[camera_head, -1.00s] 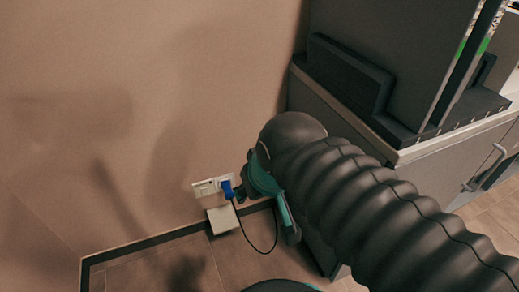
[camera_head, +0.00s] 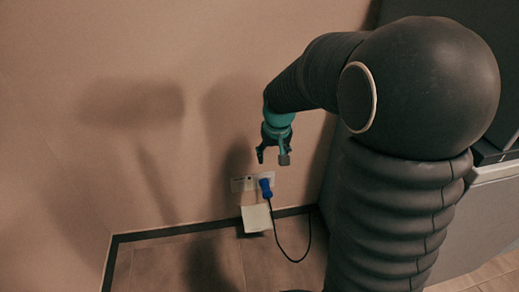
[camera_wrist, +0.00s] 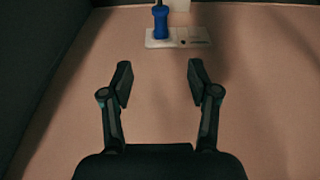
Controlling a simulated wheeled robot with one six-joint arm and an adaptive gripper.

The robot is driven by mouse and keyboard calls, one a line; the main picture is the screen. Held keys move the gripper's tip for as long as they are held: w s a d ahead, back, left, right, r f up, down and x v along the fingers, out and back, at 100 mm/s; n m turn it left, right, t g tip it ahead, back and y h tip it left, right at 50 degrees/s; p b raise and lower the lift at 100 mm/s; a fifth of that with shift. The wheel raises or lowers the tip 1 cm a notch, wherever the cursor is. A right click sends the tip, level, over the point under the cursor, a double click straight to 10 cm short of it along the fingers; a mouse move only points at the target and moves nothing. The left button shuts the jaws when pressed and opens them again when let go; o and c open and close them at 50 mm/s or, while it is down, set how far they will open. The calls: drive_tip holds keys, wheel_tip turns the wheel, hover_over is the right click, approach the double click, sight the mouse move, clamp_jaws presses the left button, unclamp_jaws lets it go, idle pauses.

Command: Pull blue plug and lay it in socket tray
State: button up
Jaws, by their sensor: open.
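The blue plug (camera_head: 265,188) sits in the right part of the white wall socket plate (camera_head: 240,184), low on the wall. A black cord hangs from it in a loop to the floor. The socket tray (camera_head: 257,219), a pale square piece, is just below the plate. In the wrist view the plug (camera_wrist: 160,22) stands on the plate (camera_wrist: 196,38), beyond my fingertips and roughly between them. My gripper (camera_head: 272,155) is open and empty, above the plug and apart from it; its spread fingers also show in the wrist view (camera_wrist: 160,82).
A dark grey cabinet (camera_head: 349,125) stands right of the socket, partly hidden by my arm. A dark skirting board (camera_head: 160,234) runs along the wall's foot. The wall left of the socket is clear.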

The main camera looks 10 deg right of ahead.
drive_tip(key=b, duration=0.1)
hover_over(266, 189)
drive_tip(key=s+x, duration=0.2)
drive_tip(key=x, duration=0.7)
drive_tip(key=shift+g, duration=0.4)
drive_tip(key=f, duration=0.4)
drive_tip(key=f+b, duration=0.1)
drive_tip(key=f, duration=0.4)
drive_tip(key=w+f+b, duration=0.1)
drive_tip(key=f, duration=0.3)
drive_tip(key=shift+w+d+f, duration=0.1)
drive_tip(key=shift+d+f, duration=0.05)
drive_tip(key=shift+f, duration=0.2)
clamp_jaws()
drive_tip(key=shift+s, duration=0.2)
drive_tip(key=shift+s, duration=0.35)
drive_tip(key=shift+s+b, duration=0.3)
drive_tip(key=shift+s, duration=1.65)
